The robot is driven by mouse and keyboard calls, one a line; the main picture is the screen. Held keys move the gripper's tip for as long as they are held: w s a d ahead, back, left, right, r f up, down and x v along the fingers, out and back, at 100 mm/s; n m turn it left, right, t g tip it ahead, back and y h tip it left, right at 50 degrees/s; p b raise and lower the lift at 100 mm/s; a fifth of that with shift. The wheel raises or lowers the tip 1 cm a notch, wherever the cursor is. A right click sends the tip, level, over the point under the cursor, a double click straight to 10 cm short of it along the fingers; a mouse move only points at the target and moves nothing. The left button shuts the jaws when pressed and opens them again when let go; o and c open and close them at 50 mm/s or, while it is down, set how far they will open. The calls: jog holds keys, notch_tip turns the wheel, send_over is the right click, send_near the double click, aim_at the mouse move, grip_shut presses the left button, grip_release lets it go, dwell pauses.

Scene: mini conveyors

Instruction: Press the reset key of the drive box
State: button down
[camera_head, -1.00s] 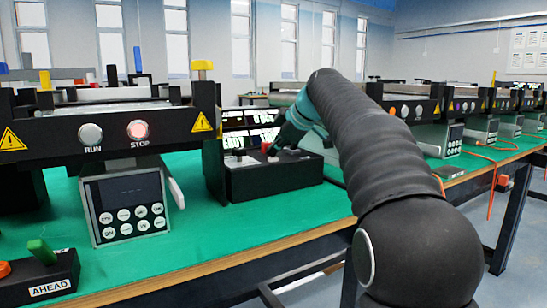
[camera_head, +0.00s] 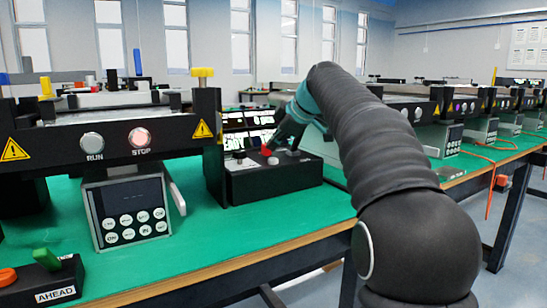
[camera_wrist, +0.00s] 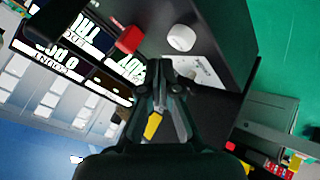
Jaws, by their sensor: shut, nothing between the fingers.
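The grey drive box (camera_head: 97,215) hangs under the near conveyor at left in the head view. Its front has a dark display (camera_head: 133,195) and two rows of round white keys (camera_head: 142,216); their lettering is too small to read surely. My gripper (camera_head: 274,146) is to the right of it, over a black control box (camera_head: 250,188) with a red switch (camera_head: 266,151) and a white knob. In the wrist view my gripper (camera_wrist: 172,88) is shut and empty, close to the black box; contact cannot be told. The drive box is not recognisable there.
The conveyor's RUN button (camera_head: 92,144) and lit STOP button (camera_head: 139,137) sit above the drive box. An AHEAD box (camera_head: 62,288) with a green lever stands at front left. Green table surface (camera_head: 215,235) is clear before the black box. Lit screens (camera_head: 248,130) stand behind it.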

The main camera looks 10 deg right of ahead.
aim_at(274, 159)
jog(key=shift+r+p, duration=1.8)
jog(key=shift+r, duration=0.45)
jog(key=shift+f, duration=0.1)
jog(key=s+f+m+h, duration=0.1)
jog(key=s+f+m, duration=0.4)
jog(key=s+f, duration=0.4)
jog(key=s+f+m+g+h, duration=0.1)
jog(key=s+f+m, duration=0.4)
jog(key=s, duration=1.2)
jog(key=s+f+m+g+h, duration=0.1)
jog(key=s+f+m, duration=0.4)
jog(key=s+f, duration=0.8)
jog(key=shift+s+h, duration=0.45)
jog(key=shift+h, duration=0.35)
jog(key=shift+s, duration=0.1)
